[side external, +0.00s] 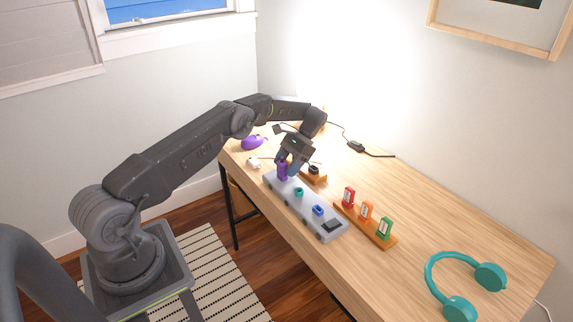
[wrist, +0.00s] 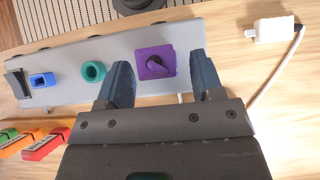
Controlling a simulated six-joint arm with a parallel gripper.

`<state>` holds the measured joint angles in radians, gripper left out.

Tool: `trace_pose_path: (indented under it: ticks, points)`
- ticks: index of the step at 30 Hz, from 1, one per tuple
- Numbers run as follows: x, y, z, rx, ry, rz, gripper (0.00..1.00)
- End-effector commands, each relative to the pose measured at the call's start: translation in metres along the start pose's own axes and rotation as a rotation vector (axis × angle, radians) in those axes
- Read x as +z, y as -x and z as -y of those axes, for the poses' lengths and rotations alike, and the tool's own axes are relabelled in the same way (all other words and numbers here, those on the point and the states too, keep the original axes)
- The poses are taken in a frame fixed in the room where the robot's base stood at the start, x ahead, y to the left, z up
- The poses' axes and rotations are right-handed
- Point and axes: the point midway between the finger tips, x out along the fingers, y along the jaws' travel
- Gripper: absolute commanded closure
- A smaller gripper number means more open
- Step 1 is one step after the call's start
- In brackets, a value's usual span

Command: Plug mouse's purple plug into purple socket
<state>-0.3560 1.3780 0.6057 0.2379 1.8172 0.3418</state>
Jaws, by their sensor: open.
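The purple mouse (side external: 253,142) lies at the far left of the desk. A purple block (side external: 283,172) stands upright at the far end of the grey socket strip (side external: 325,236) and looks taller than the other sockets. In the wrist view this purple block (wrist: 147,71) has a square outline with a dark rounded stub on top. It looks like the purple plug at the purple socket, but I cannot tell how deep it sits. My gripper (side external: 289,166) is over it. In the wrist view my gripper (wrist: 162,80) is open, its blue fingers either side of the block.
The strip also has a teal socket (wrist: 93,71), a blue socket (wrist: 43,80) and a black switch (wrist: 17,84). A white plug with cable (wrist: 270,28) lies beside it. A wooden rack (side external: 366,226) holds coloured pieces. Teal headphones (side external: 458,310) lie at the near right.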

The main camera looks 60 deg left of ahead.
Motion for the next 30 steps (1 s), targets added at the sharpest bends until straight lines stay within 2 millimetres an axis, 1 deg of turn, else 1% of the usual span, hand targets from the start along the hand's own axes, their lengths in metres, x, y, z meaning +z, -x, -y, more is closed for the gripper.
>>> trace_pose_path:
  ticks: [7,11,15,20,27,30]
  points:
    - [0.002,0.003,0.0,0.0,0.0,-0.001,0.39]
    - [0.012,0.014,0.0,0.0,0.0,-0.002,0.39]
    - [0.03,0.034,0.001,0.0,0.001,-0.002,0.39]
    - [0.052,0.031,0.016,0.002,0.002,0.0,0.39]
    - [0.098,0.029,0.046,0.002,0.003,-0.001,0.39]
    - [0.113,0.028,0.057,0.002,0.003,-0.002,0.39]
